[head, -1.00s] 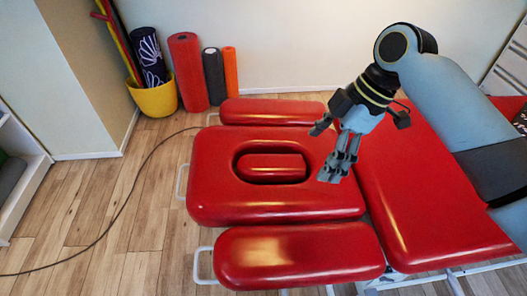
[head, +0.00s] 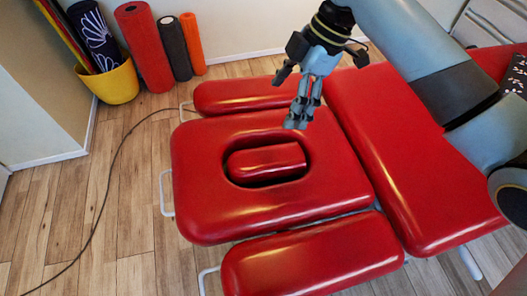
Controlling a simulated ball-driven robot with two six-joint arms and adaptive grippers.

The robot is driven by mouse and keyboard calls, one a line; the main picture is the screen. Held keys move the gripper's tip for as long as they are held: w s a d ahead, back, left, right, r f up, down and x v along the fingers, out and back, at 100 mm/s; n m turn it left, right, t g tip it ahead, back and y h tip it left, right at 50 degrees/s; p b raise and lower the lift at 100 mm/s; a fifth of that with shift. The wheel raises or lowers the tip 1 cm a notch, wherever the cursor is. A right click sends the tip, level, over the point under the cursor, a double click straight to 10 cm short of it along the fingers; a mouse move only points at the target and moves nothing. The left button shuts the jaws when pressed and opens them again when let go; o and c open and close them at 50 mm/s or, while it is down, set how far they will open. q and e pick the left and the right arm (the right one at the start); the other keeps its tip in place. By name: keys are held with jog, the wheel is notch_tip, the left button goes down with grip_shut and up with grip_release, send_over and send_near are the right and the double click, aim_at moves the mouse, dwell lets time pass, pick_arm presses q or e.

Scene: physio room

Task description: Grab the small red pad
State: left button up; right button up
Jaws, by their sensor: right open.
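The small red pad (head: 266,160) lies in the oval opening of the red headrest section (head: 205,205) of a treatment table. It is a rounded block with a dark gap around it. My right gripper (head: 296,122) is open and empty, with its fingers pointing down. In the picture it is just above the right end of the pad, over the far edge of the opening. It does not appear to touch the pad. The left gripper is not in view.
Red armrest pads flank the headrest, one far (head: 245,95) and one near (head: 310,260). The main table section (head: 410,150) is on the right. A yellow bucket (head: 108,84) and several foam rollers stand by the wall. A dark cable (head: 103,190) crosses the wooden floor.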

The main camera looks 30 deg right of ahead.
notch_tip(320, 180, down, 3)
jog(key=b, duration=0.8)
send_near(270, 157)
jog(key=x, duration=0.2)
jog(key=b+x, duration=0.1)
jog(key=x, duration=0.1)
jog(key=shift+w+a, duration=0.1)
jog(key=shift+a, duration=0.35)
jog(key=x, duration=0.6)
jog(key=shift+d+f+b, duration=0.15)
jog(key=shift+d+b, duration=0.2)
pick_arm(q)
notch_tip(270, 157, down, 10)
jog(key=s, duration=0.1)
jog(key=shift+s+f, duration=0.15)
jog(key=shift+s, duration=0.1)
pick_arm(e)
jog(key=c, duration=1)
